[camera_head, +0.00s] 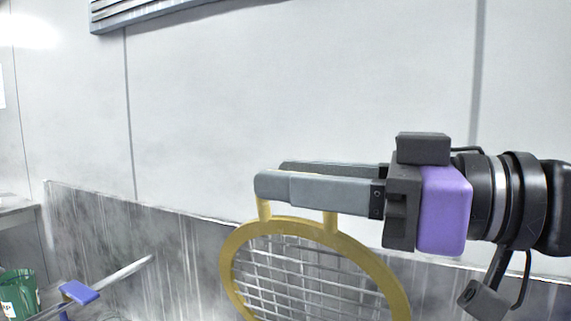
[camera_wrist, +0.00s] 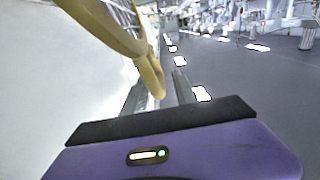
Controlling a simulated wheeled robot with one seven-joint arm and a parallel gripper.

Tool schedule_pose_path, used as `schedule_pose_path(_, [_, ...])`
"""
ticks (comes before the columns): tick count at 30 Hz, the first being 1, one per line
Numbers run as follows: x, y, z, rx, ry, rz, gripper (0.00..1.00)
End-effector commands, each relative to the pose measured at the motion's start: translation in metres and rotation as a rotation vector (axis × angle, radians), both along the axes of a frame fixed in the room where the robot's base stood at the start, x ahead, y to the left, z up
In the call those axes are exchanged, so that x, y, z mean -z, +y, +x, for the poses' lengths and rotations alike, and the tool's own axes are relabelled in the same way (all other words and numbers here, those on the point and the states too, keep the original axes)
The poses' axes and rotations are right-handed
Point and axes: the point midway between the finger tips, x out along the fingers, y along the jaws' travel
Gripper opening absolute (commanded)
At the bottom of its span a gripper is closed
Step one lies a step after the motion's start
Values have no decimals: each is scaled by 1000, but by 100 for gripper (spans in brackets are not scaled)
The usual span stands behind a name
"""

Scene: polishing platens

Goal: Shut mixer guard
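The mixer guard (camera_head: 235,245) is a round yellow ring filled with wire mesh, cut off by the bottom edge of the head view. Two short yellow posts rise from its top towards a handle, whose bar is hidden by my gripper (camera_head: 265,180). In the wrist view the yellow handle (camera_wrist: 157,80) runs between the two grey fingers of my gripper (camera_wrist: 160,85). A narrow gap seems to show between the handle and the right finger, so the fingers look open around it. Contact on the left side is unclear. The mixer bowl is not in view.
A pale panelled wall (camera_head: 300,80) stands behind, with a grey splash panel (camera_head: 180,245) along its lower part. A green container (camera_head: 17,290) and a blue-topped item (camera_head: 79,292) are at the lower left. Open floor (camera_wrist: 250,80) shows in the wrist view.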

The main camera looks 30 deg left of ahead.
Motion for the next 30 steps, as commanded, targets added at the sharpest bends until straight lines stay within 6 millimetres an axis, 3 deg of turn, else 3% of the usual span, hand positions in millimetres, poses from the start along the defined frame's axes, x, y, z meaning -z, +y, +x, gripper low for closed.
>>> schedule_pose_path(4, [-1, 11, -1, 0, 1, 1, 34])
schedule_pose_path(13, [0, 13, -1, 1, 1, 1, 34])
schedule_pose_path(18, [0, 13, -1, 1, 0, 1, 1])
schedule_pose_path(30, [0, 13, -1, 1, 0, 1, 0])
